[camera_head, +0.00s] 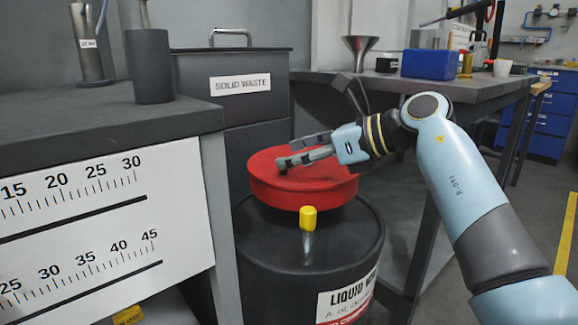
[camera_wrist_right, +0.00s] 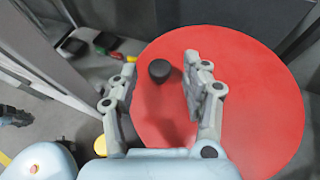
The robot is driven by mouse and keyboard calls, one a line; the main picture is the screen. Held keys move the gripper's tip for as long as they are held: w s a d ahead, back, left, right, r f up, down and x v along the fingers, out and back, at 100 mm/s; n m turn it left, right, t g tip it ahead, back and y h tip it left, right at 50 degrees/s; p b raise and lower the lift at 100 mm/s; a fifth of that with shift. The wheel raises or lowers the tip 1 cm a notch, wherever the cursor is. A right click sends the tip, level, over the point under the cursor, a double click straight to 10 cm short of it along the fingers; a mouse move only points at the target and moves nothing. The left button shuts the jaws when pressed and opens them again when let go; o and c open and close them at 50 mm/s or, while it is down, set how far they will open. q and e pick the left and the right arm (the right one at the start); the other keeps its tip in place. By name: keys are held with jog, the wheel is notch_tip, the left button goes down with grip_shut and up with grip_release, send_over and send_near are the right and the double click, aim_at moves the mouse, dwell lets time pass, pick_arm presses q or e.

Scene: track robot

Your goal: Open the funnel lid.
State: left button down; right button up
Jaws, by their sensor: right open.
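The round red funnel lid (camera_head: 310,185) lies shut on top of the black liquid waste drum (camera_head: 270,255). A small black knob (camera_wrist_right: 159,70) stands on the lid's red top in the right wrist view, where the lid (camera_wrist_right: 255,110) fills much of the picture. My right gripper (camera_head: 283,163) is over the lid, reaching in from the right. In the right wrist view its two fingers (camera_wrist_right: 157,80) are spread, with the knob showing between their tips. I cannot tell whether the fingers reach down around the knob or are still above it. My left gripper is not in view.
A yellow-topped post (camera_head: 308,217) rises at the drum's front. A grey solid waste bin (camera_head: 240,105) stands behind. A bench with a dark cylinder (camera_head: 149,66) is at left. A table with a metal funnel (camera_head: 360,48) and blue box (camera_head: 429,64) is at back right.

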jog(key=shift+x, duration=0.95)
grip_shut()
